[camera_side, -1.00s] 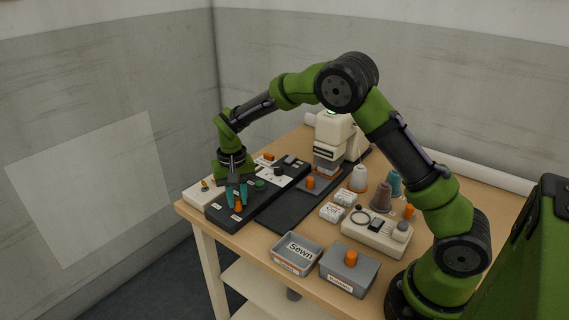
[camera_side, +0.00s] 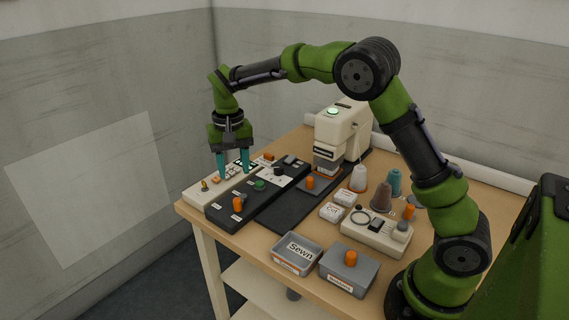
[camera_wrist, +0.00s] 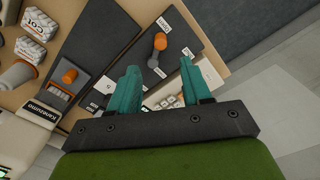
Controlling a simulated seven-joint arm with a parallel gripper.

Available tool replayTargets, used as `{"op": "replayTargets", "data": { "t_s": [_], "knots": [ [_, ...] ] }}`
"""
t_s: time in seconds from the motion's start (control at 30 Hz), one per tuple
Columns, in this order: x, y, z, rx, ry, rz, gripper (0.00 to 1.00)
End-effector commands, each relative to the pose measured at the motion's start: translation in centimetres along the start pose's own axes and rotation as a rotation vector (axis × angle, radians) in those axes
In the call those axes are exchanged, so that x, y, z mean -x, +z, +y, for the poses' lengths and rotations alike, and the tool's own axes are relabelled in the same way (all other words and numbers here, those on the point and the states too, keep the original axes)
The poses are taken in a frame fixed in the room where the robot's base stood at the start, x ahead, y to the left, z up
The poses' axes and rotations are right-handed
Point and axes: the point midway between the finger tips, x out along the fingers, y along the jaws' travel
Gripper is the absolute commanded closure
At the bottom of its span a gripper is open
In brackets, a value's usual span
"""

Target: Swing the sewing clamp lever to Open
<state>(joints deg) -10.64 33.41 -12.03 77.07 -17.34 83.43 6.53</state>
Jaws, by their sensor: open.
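The clamp lever has an orange knob (camera_side: 238,204) and sits on a dark panel (camera_side: 222,212) at the table's front left corner. In the wrist view the orange knob (camera_wrist: 160,41) tops a short arm on a grey pivot, with small white labels around it.
A cream sewing machine (camera_side: 335,130) stands behind a dark bed with another orange knob (camera_side: 310,183). A cream control box (camera_side: 200,194) lies left of the panel. A Sewn tray (camera_side: 296,254), a grey lidded box (camera_side: 349,270) and thread cones (camera_side: 381,197) stand to the right.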

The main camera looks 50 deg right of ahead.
Motion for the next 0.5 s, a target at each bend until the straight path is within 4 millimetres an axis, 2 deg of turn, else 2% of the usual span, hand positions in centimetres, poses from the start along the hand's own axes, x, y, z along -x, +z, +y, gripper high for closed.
{"op": "replayTargets", "data": {
  "t_s": [0.03,0.2,0.33,0.5],
  "knots": [
    [1.4,-0.1,-0.1,0.0,-0.003,0.005,0.52],
    [4.8,-0.1,0.0,-0.001,-0.002,0.003,0.52],
    [6.6,-0.1,0.0,0.0,-0.001,0.003,0.52],
    [7.5,0.0,0.0,-0.001,0.0,0.0,0.52]
  ]
}}
